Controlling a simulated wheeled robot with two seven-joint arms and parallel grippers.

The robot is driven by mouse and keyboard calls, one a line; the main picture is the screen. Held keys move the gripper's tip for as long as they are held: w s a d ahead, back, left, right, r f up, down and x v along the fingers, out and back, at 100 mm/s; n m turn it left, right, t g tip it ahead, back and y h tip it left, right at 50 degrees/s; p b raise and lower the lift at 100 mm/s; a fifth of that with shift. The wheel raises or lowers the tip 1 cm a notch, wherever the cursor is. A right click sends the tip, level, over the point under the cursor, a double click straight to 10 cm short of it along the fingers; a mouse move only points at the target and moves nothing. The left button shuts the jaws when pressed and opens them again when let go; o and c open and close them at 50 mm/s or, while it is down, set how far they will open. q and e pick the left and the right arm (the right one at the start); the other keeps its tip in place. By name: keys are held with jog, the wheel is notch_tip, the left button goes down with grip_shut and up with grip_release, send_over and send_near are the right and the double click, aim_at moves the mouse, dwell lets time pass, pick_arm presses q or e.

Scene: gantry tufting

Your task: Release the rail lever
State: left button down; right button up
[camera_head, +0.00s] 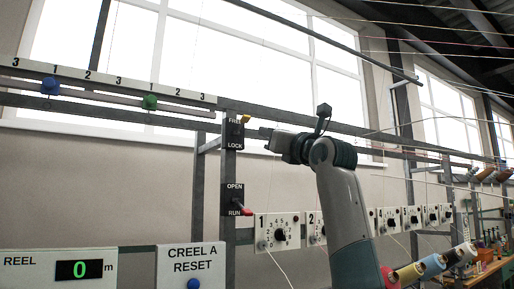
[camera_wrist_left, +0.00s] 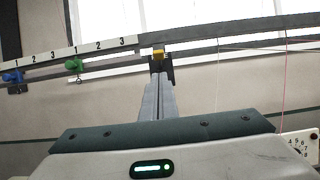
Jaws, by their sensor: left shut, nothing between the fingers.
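The rail lever (camera_head: 246,118) has a yellow tip and sits on a dark plate marked FREE and LOCK (camera_head: 233,134), fixed to an upright post. Its tip is at the upper right of the plate, near the FREE mark. My left gripper (camera_head: 264,132) is shut and empty, just right of the plate and a little below the tip. In the left wrist view, the shut fingers (camera_wrist_left: 158,82) point at the plate, with the yellow tip (camera_wrist_left: 158,53) just beyond their ends. I cannot tell whether they touch. My right gripper is out of view.
A second plate marked OPEN and RUN (camera_head: 233,199), with a red-tipped lever, is below on the post. A numbered rail (camera_head: 110,82) with blue and green knobs runs left. Dial panels (camera_head: 279,232) stand below my arm. Thin threads cross the upper right.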

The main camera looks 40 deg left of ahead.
pick_arm(q)
jog(key=d, duration=0.1)
jog(key=s, duration=0.1)
jog(key=d, duration=0.1)
jog(key=shift+s+d+r+b, duration=0.25)
jog(key=shift+d+r+b, duration=0.1)
jog(key=shift+b, duration=0.05)
